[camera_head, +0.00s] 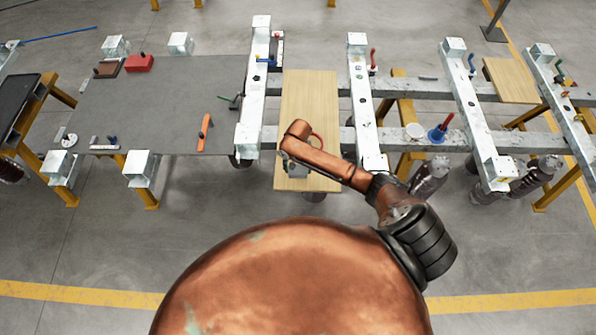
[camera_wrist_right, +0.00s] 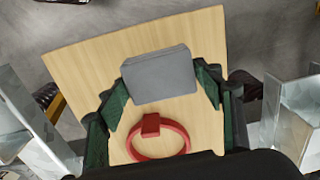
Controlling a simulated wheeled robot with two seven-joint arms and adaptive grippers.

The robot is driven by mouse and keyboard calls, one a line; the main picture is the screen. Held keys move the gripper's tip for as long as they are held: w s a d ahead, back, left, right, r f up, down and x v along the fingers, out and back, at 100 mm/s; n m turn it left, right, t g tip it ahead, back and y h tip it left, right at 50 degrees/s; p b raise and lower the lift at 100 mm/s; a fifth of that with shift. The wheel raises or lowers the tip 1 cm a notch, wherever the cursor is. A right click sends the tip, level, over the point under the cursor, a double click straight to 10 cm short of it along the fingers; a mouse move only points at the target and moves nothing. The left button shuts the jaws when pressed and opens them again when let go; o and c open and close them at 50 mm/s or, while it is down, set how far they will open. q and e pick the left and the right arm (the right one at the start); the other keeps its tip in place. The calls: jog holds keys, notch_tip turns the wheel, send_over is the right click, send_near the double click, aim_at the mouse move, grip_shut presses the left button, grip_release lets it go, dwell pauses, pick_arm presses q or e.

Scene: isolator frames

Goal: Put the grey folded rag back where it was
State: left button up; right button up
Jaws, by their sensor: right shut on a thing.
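The grey folded rag (camera_wrist_right: 158,76) is a flat-faced grey block in the right wrist view. It sits between the two green finger pads of my right gripper (camera_wrist_right: 163,90), which is shut on it. The rag is over the light wooden board (camera_wrist_right: 85,62); I cannot tell whether it touches the wood. In the head view my right arm reaches in over the board (camera_head: 310,92), and the rag (camera_head: 298,170) shows partly behind the wrist, near the board's front end. My left gripper is not in view.
A red ring with a small block (camera_wrist_right: 160,142) lies on the board close to the rag. Metal beams (camera_head: 258,80) flank the board. A grey table (camera_head: 180,100) at left carries a red box (camera_head: 139,63) and an orange tool (camera_head: 205,132). The board's far half is clear.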

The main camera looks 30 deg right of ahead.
aim_at(298, 171)
jog(key=shift+w+d+f, duration=0.1)
jog(key=shift+w+f, duration=0.25)
jog(key=shift+f, duration=1.7)
jog(key=o, duration=1)
notch_tip(298, 171, up, 12)
jog(key=shift+d+r, duration=0.1)
